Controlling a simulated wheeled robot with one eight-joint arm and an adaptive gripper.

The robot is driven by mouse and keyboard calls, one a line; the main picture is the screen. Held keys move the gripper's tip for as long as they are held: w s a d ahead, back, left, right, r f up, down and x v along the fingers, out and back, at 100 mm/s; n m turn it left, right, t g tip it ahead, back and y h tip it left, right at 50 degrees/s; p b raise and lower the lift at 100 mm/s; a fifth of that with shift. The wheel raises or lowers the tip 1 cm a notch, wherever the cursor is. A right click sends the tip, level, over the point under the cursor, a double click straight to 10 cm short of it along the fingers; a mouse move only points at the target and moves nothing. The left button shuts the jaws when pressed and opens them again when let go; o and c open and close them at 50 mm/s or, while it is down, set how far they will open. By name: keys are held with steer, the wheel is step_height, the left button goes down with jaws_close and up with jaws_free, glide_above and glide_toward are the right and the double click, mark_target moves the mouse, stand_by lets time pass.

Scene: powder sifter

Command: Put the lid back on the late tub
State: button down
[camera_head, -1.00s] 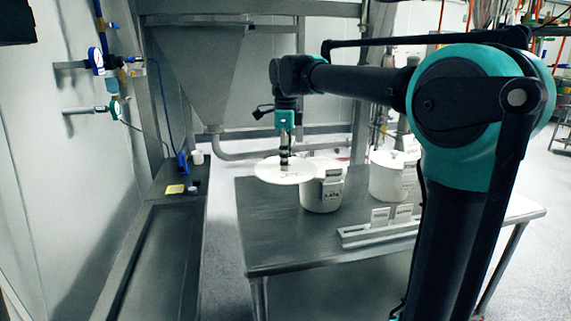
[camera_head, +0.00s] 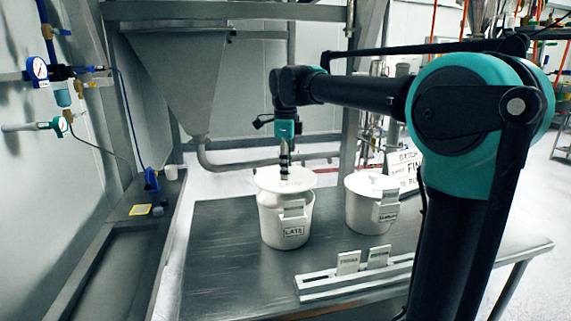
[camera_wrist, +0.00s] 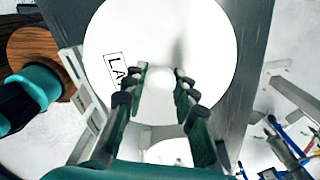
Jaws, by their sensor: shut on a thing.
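The late tub (camera_head: 286,228) is a white bucket marked LATE, standing upright on the steel table, with a card holder on its front. The round white lid (camera_head: 268,178) is over the tub's mouth, about level and close to the rim. I cannot tell whether it touches the rim. My gripper (camera_head: 284,170) points straight down above the lid and is shut on its knob. In the wrist view, the fingers of my gripper (camera_wrist: 160,85) flank the knob of the wide white lid (camera_wrist: 185,30), which has a partly hidden label. The lid hides most of the tub there.
A second white tub (camera_head: 362,213) with a lid stands to the right on the steel table (camera_head: 215,260). A rack (camera_head: 325,285) holding small cards lies in front. A sign (camera_head: 406,165) stands behind the second tub. The table's left front is clear.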

steer(key=shift+f, duration=2.1)
steer(key=shift+f, duration=0.15)
stand_by(0.5)
steer(key=c, duration=1.1)
jaws_free()
steer(key=shift+c, duration=0.2)
steer(key=shift+o, duration=0.4)
steer(key=o, duration=0.4)
steer(key=shift+r, duration=3.5)
